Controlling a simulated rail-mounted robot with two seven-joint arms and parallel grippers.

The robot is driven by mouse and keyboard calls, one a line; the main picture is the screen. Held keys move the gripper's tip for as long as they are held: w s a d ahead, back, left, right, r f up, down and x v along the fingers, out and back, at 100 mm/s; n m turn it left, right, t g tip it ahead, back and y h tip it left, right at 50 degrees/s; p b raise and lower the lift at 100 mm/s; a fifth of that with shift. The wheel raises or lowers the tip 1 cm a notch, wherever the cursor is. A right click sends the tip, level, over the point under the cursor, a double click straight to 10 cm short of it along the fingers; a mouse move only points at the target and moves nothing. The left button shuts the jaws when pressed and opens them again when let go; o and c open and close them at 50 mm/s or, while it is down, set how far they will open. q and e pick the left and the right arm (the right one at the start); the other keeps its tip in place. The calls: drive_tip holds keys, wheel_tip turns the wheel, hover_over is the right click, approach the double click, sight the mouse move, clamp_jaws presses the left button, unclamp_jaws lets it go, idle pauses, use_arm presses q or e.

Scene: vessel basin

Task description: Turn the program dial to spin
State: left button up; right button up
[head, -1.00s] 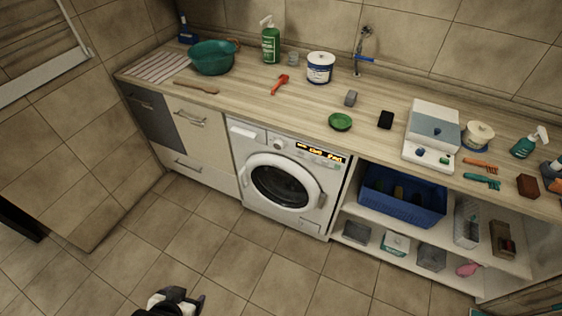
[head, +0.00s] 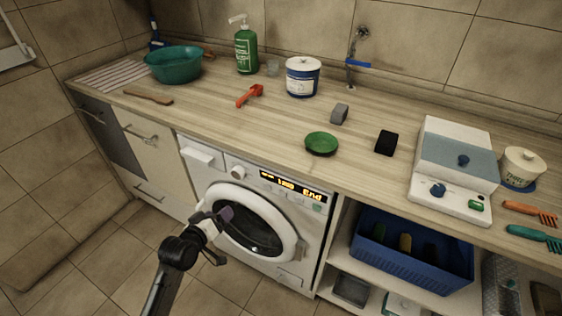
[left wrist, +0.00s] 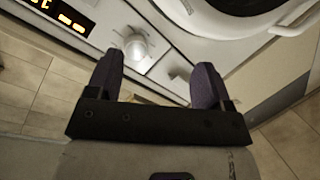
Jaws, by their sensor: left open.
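The washing machine (head: 200,186) is white and built in under the counter. Its program dial (head: 238,173) is a small round white knob between the detergent drawer and the lit display (head: 292,186). In the left wrist view the dial (left wrist: 137,47) shows beyond the fingers, nearer the left one, and looks blurred. I cannot read its setting. My left gripper (head: 221,237) is open and empty, in front of the round door and below the dial in the head view. Its two dark fingers (left wrist: 157,74) are spread in the left wrist view and do not touch the dial. My right gripper is not in view.
The round door (head: 290,243) is closed. Above, the wooden counter (head: 205,117) holds a green dish (head: 321,143), a red tool (head: 250,95) and a white device with a blue knob (head: 454,170). A blue basket (head: 410,262) stands on the shelf at right. The floor in front is clear.

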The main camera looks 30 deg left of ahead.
sight(236, 175)
use_arm(q)
drive_tip(key=w+r+n+t+b, duration=0.1)
drive_tip(key=w, duration=0.2)
drive_tip(key=w+a+r+n+t+b, duration=0.1)
drive_tip(key=w+n, duration=0.1)
drive_tip(key=w, duration=0.2)
drive_tip(key=w+r+n+t+y+b, duration=0.1)
drive_tip(key=w, duration=0.3)
drive_tip(key=shift+w+a+r+n, duration=0.1)
drive_tip(key=shift+a+r+n, duration=0.15)
drive_tip(key=shift+a+n, duration=0.05)
drive_tip(key=shift+w+a+b, duration=0.1)
drive_tip(key=shift+w+b, duration=0.3)
drive_tip(key=shift+w, duration=0.5)
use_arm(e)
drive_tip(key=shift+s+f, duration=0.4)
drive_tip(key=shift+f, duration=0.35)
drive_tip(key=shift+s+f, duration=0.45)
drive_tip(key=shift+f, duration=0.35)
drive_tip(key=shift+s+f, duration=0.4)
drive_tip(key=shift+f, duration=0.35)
use_arm(q)
drive_tip(key=c, duration=0.9)
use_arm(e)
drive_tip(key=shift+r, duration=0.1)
